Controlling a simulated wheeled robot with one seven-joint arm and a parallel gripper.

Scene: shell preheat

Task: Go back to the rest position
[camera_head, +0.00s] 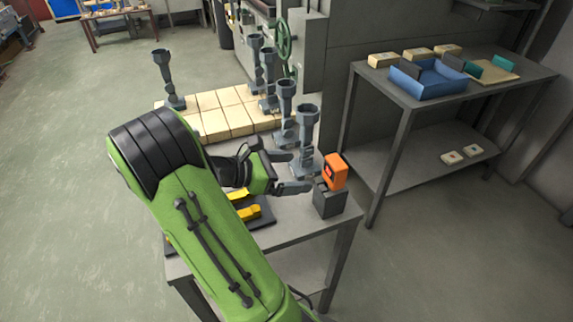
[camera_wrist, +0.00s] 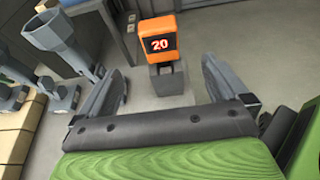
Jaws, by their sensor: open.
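My gripper (camera_head: 290,172) is open and empty, held above the near table by my green arm. In the head view its two fingers point right, toward an orange device (camera_head: 335,171) on a dark grey block (camera_head: 328,200). In the wrist view my gripper (camera_wrist: 165,88) shows its fingers spread wide. The orange device (camera_wrist: 160,40) appears beyond and between them, upright on its grey block (camera_wrist: 167,78), with a display reading 20. The fingers look apart from the device.
Several grey stands with cup-shaped tops (camera_head: 305,140) rise close behind my gripper. Pale blocks (camera_head: 225,112) lie on the near table (camera_head: 335,232), and yellow pieces (camera_head: 248,212) lie in a dark tray. A shelf table (camera_head: 530,72) at right holds a blue bin (camera_head: 428,85). Open floor lies left.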

